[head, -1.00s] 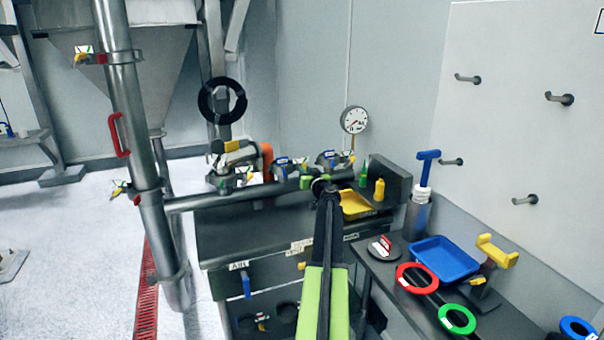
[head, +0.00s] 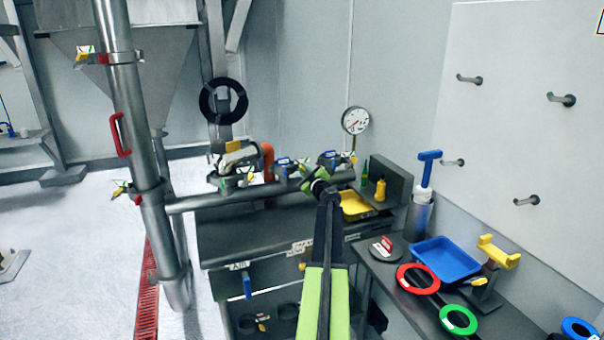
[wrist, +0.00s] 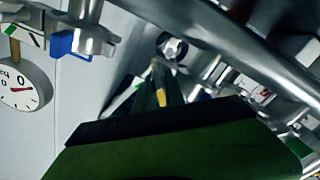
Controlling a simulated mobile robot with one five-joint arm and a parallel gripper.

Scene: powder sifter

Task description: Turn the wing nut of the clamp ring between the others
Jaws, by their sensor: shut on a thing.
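Several clamp rings sit along the steel pipework. On the horizontal pipe (head: 205,201), one clamp ring (head: 229,180) is at the left, a blue-marked one (head: 285,168) in the middle and another (head: 330,161) at the right. My green and black gripper (head: 316,182) is at the pipe, just right of the middle ring. It is tilted and shut on a small part, apparently the wing nut; the contact is mostly hidden. In the wrist view a small yellow piece (wrist: 161,93) shows just beyond the green finger. A clamp with a blue part (wrist: 72,42) is at upper left there.
A pressure gauge (head: 355,121) stands behind the pipe. A yellow tray (head: 357,208) and yellow bottle (head: 380,190) are close to the right of my gripper. A side table holds a blue tray (head: 446,262) and red (head: 417,279) and green (head: 458,320) rings.

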